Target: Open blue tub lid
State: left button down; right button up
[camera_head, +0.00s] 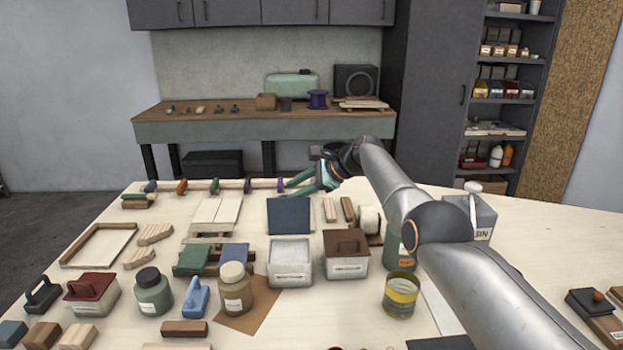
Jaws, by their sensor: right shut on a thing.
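The tub (291,263) is a white box with a label on its front, and its top is open, showing a pale inside. A flat dark blue lid (289,216) shows just behind and above it, its broad face toward me. My right gripper (294,188) is at the upper edge of the blue lid, with its greenish fingers pointing left. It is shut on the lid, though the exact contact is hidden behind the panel. My left gripper is not in view.
A brown-lidded tub (346,254) stands close on the right. A jar with a cream cap (235,288) and a blue folded piece (234,255) are on the left. A yellow-banded can (400,295) stands front right. The table's right side has free room.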

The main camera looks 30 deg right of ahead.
jog(key=p+v, duration=0.3)
jog(key=v, duration=0.9)
jog(key=shift+s+r, duration=0.15)
jog(key=shift+s, duration=0.05)
jog(key=shift+d, duration=0.1)
